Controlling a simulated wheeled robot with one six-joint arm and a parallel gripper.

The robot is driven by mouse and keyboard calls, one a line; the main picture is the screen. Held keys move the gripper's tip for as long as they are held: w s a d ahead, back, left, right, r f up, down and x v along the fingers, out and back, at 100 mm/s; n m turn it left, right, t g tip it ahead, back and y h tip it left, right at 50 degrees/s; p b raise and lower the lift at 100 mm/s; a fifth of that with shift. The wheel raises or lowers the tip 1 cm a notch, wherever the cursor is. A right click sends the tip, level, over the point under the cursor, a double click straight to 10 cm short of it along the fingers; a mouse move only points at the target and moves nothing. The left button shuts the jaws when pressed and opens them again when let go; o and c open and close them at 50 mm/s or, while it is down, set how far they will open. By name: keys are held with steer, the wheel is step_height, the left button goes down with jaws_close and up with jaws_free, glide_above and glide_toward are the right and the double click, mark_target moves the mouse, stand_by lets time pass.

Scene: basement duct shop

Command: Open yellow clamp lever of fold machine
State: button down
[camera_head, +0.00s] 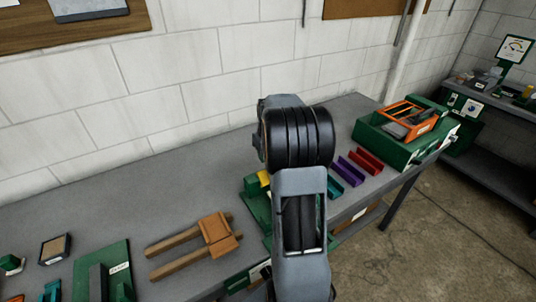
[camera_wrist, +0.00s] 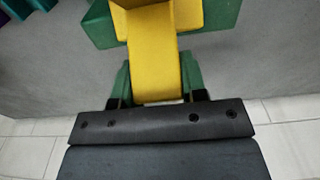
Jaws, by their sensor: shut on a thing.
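The yellow clamp lever (camera_wrist: 160,62) runs down the middle of the wrist view, with a yellow block at its top end. It belongs to the green fold machine (camera_wrist: 218,14), whose body shows behind and beside it. My gripper (camera_wrist: 157,97) is shut on the lever, its dark fingers on either side of the lever's near end. In the head view, a bit of yellow (camera_head: 264,178) and the green fold machine (camera_head: 257,207) show left of my arm. My arm hides the gripper and most of the machine there.
The grey bench (camera_head: 180,180) runs along a block wall. Left of the machine lies a wooden two-pronged tool (camera_head: 205,243). To the right are teal, purple (camera_head: 357,174) and red (camera_head: 366,160) channels and a green case with an orange-framed tray (camera_head: 405,117). Bare bench lies behind the wooden tool.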

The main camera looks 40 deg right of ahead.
steer(key=shift+s+a+f, duration=0.1)
steer(key=shift+f, duration=0.3)
steer(key=c, duration=1.1)
jaws_free()
steer(key=o, duration=0.3)
steer(key=shift+w, duration=0.2)
steer(key=shift+o, duration=0.7)
steer(key=shift+r, duration=0.1)
steer(key=shift+r, duration=0.15)
step_height(320, 180, up, 14)
steer(key=b, duration=0.1)
steer(key=shift+s+f, duration=0.2)
steer(key=shift+s, duration=0.25)
